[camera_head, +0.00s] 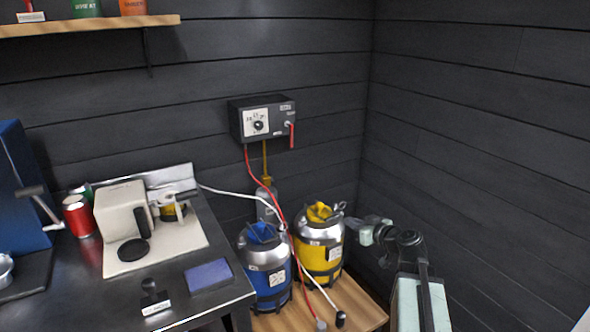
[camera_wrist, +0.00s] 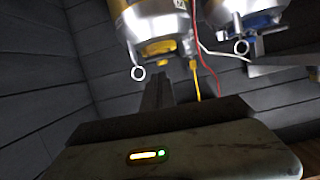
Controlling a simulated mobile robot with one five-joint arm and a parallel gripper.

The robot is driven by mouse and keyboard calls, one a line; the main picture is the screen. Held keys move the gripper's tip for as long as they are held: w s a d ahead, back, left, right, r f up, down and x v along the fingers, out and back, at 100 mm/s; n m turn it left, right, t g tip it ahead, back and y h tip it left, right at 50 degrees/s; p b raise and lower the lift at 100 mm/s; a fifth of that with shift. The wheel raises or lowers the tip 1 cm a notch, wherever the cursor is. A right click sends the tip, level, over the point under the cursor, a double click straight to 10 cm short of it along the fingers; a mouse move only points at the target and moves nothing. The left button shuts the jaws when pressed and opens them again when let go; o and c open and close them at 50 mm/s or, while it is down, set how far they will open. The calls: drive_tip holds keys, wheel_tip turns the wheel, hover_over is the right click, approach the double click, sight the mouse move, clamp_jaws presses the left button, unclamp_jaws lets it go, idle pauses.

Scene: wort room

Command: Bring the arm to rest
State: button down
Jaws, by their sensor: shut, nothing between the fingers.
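My gripper (camera_head: 354,226) is at the right in the head view, at the end of my raised, bent arm. It is shut with nothing held, beside the upper right side of the yellow keg (camera_head: 309,251). From this angle I cannot tell how wide the gap to the keg is. In the wrist view the pale gripper body with its small lights fills the bottom, and the yellow keg (camera_wrist: 157,25) hangs at the top, tilted by the camera's angle.
A blue keg (camera_head: 265,277) stands left of the yellow one on a wooden platform (camera_head: 358,306). A red hose and a white hose run near them. A control box (camera_head: 262,121) is on the dark wall. A metal counter (camera_head: 88,262) holds a cream machine (camera_head: 120,212) at left.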

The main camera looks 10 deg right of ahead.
drive_tip(key=a+f+n+g+y, duration=0.2)
drive_tip(key=a+f+n+g, duration=0.15)
drive_tip(key=a, duration=1.25)
drive_tip(key=s+a+f+g+h, duration=0.3)
drive_tip(key=s+a+f+g, duration=0.3)
drive_tip(key=s+f, duration=0.4)
drive_tip(key=s+d+f+m+g+h, duration=0.3)
drive_tip(key=s+d+m+g+h, duration=0.1)
drive_tip(key=s+d+m, duration=0.4)
wheel_tip(320, 180, up, 19)
drive_tip(key=p, duration=1.9)
drive_tip(key=shift+a+n, duration=0.2)
drive_tip(key=shift+n, duration=0.15)
